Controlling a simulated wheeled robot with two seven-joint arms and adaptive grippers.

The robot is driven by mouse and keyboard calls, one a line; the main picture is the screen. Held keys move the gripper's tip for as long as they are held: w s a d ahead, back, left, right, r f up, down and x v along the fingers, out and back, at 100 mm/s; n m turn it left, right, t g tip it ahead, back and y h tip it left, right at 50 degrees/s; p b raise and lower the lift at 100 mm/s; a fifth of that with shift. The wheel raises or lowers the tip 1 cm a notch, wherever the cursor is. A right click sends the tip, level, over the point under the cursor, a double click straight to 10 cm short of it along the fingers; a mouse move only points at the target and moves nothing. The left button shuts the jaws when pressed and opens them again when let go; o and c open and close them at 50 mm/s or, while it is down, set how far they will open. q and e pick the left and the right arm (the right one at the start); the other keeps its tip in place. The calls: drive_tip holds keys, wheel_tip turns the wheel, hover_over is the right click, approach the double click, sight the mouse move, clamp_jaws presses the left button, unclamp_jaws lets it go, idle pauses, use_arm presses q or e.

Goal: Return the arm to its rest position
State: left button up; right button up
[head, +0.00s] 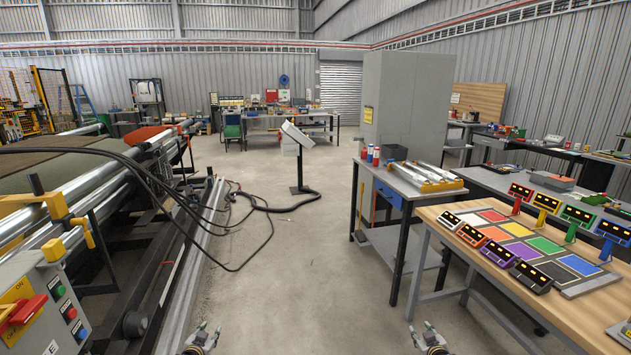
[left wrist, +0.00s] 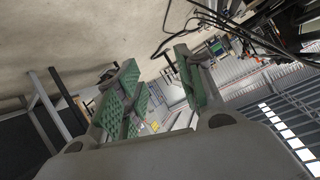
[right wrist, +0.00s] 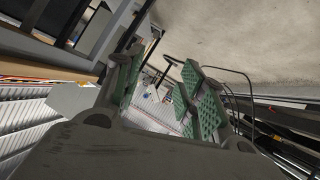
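My left gripper (head: 207,335) is low at the bottom of the head view, left of the middle, over the bare floor. In the left wrist view its green-padded fingers (left wrist: 160,95) stand apart with nothing between them. My right gripper (head: 424,335) is at the bottom of the head view, right of the middle, near the wooden table's legs. In the right wrist view its green-padded fingers (right wrist: 160,95) stand apart and empty. Both grippers touch nothing that I can see. Most of both arms is out of the head view.
A wooden table (head: 545,297) with coloured panels stands at the right. A machine with metal rollers (head: 95,195) and a control box (head: 40,310) fills the left. Black cables (head: 255,250) hang and lie by its rail. The concrete floor (head: 300,270) between is clear.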

use_arm(q)
drive_tip(key=s+d+f+g, duration=0.3)
drive_tip(key=s+f+g, duration=0.3)
drive_tip(key=s+f, duration=2.15)
use_arm(e)
drive_tip(key=s+a+f+g, duration=0.3)
drive_tip(key=s+f+g, duration=0.3)
drive_tip(key=s+f, duration=2.15)
use_arm(q)
drive_tip(key=s+d+f+g, duration=0.1)
drive_tip(key=s+f, duration=0.4)
drive_tip(key=s, duration=1.2)
drive_tip(key=s+d+f+g, duration=0.1)
drive_tip(key=s+f+g, duration=0.3)
drive_tip(key=s, duration=1.3)
wheel_tip(320, 180, down, 2)
drive_tip(key=shift+s+d+f, duration=0.2)
drive_tip(key=shift+s, duration=0.1)
use_arm(e)
drive_tip(key=s+a+f+g, duration=0.1)
drive_tip(key=s+f, duration=0.4)
drive_tip(key=s, duration=1.2)
drive_tip(key=s+a+f+g, duration=0.1)
drive_tip(key=s+f+g, duration=0.3)
drive_tip(key=s, duration=1.3)
wheel_tip(320, 180, down, 2)
drive_tip(key=shift+s+a+f, duration=0.2)
drive_tip(key=shift+s, duration=0.1)
drive_tip(key=shift+w, duration=0.1)
